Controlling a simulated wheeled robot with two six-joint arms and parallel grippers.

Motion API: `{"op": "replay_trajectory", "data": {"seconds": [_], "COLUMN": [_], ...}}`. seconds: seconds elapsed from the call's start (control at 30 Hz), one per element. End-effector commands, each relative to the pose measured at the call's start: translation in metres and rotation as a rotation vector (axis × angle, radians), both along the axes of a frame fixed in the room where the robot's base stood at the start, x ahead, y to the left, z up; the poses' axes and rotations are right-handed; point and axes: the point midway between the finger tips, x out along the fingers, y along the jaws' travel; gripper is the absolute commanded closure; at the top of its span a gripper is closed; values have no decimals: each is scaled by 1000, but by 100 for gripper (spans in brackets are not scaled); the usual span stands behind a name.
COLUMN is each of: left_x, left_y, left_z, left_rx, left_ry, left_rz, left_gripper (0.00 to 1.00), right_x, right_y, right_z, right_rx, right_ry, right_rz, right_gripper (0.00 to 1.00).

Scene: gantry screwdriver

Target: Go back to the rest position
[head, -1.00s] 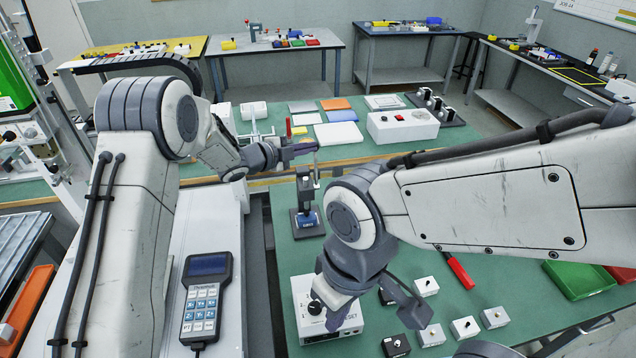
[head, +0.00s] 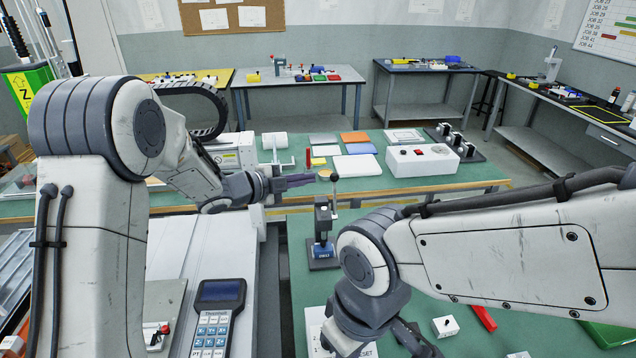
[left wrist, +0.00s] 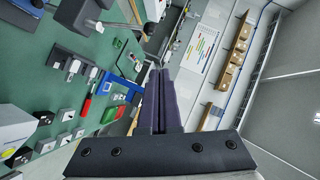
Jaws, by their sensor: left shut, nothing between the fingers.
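My left gripper (head: 290,182) points right in the head view, above the gap between the two green benches. Its dark fingers are together with nothing between them. In the left wrist view the fingers (left wrist: 158,100) also show pressed together and empty. My right arm comes in from the right. My right gripper (head: 408,342) is low in the head view, partly cut off by the frame edge and partly behind its own wrist, above the near green bench (head: 470,240). Its jaw state is unclear.
A black lever device with a blue label (head: 322,252) stands on the near bench, just below my left gripper. A pendant (head: 217,318) lies lower left. The far bench holds a white tray (head: 357,168) and a white box with a red button (head: 422,160).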

Motion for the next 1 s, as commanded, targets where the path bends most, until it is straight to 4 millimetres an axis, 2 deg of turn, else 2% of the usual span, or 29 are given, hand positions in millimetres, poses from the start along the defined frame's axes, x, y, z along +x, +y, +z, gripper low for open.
{"op": "replay_trajectory", "data": {"seconds": [0.13,0.33,0.47,0.57,0.67,0.77,0.9,1.0], "left_x": [-11,-17,-22,-43,-82,-139,-238,-302], "left_y": [17,20,13,12,16,22,29,34], "left_z": [6,13,19,19,11,-3,-24,-33], "left_rx": [0,9,29,33,29,30,59,104], "left_ry": [-1,27,133,280,460,668,980,1164], "left_rz": [2,48,215,403,589,757,955,1048], "left_gripper": [100,100,100,100,100,100,100,100], "right_x": [0,0,0,0,0,0,0,0], "right_y": [0,0,0,0,0,0,0,0], "right_z": [-5,-5,-5,-5,-5,-5,-5,-5], "right_rx": [0,0,0,0,0,0,0,0], "right_ry": [0,0,0,0,0,0,0,0], "right_rz": [0,0,0,0,0,0,0,0], "right_gripper": [100,100,100,100,100,100,100,100]}}
